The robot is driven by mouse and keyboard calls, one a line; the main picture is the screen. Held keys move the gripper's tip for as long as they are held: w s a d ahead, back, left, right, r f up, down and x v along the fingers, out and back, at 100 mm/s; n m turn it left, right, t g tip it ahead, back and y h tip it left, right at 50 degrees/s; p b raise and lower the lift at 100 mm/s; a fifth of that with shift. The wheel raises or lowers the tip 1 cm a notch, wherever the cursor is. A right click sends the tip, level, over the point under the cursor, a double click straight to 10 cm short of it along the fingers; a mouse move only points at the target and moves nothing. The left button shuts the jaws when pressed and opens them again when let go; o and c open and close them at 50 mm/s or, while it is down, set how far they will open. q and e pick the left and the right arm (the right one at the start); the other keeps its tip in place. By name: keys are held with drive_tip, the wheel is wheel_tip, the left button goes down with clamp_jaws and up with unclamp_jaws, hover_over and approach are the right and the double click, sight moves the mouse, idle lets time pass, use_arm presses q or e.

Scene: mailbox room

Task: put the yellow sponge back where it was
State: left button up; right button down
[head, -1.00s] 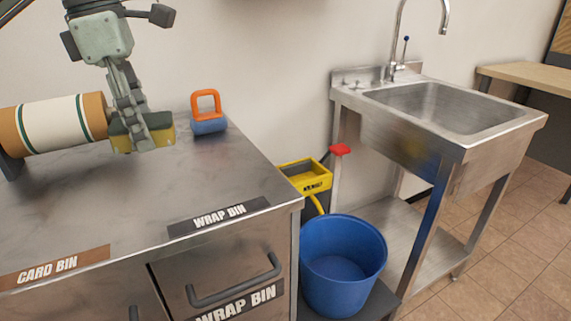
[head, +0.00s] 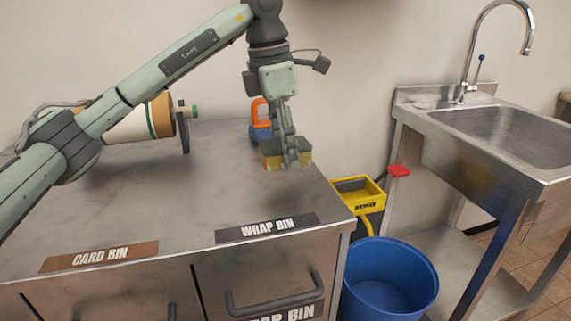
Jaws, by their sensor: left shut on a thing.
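My left gripper (head: 288,152) is shut on the yellow sponge (head: 270,160), which has a dark green top layer. It holds the sponge over the right part of the steel counter (head: 185,205), near its right edge. Whether the sponge touches the counter is hard to tell; it looks held a little above it. The fingers cover part of the sponge. My right gripper is not in view.
A blue tool with an orange handle (head: 259,112) stands right behind the sponge. A paper roll on a holder (head: 128,125) is at the back left. Right of the counter are a yellow wringer (head: 358,196), a blue bucket (head: 390,285) and a steel sink (head: 500,135).

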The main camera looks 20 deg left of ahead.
sight(285, 181)
use_arm(q)
wheel_tip(285, 181, down, 4)
drive_tip(key=shift+r, duration=0.25)
drive_tip(key=shift+f, duration=0.35)
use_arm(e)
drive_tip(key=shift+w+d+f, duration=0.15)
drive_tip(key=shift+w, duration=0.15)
use_arm(q)
drive_tip(key=o, duration=1)
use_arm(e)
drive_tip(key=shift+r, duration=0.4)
